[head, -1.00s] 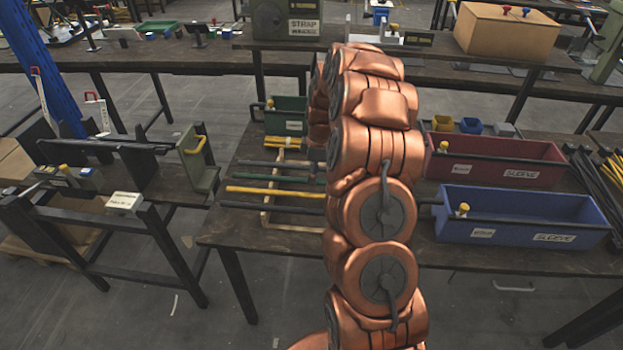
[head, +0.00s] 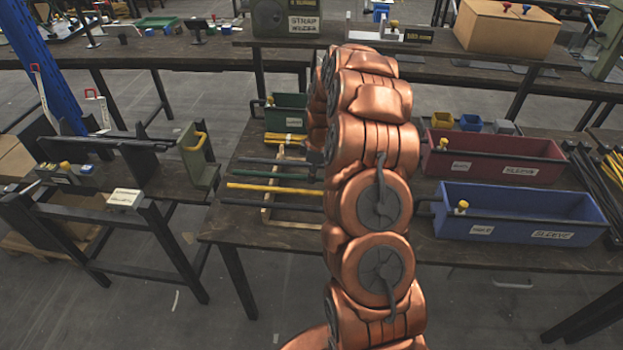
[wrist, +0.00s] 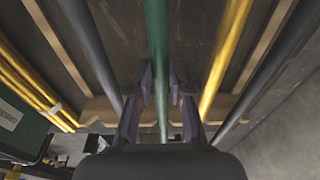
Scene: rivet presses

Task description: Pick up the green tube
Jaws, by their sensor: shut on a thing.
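The green tube (wrist: 157,40) runs straight up the middle of the wrist view. My gripper (wrist: 160,88) has a finger on each side of it and is shut on it. In the head view, the green tube (head: 268,176) lies among other tubes across a light wooden rack (head: 266,215) on the dark bench. Its right end is hidden behind my copper arm, and my gripper is mostly hidden there too. I cannot tell whether the tube is clear of the rack.
A yellow tube (head: 275,189) and dark tubes (head: 270,204) lie close beside the green one. A green bin (head: 288,113) stands behind, with yellow tubes before it. A red bin (head: 495,158) and a blue bin (head: 515,215) stand to the right.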

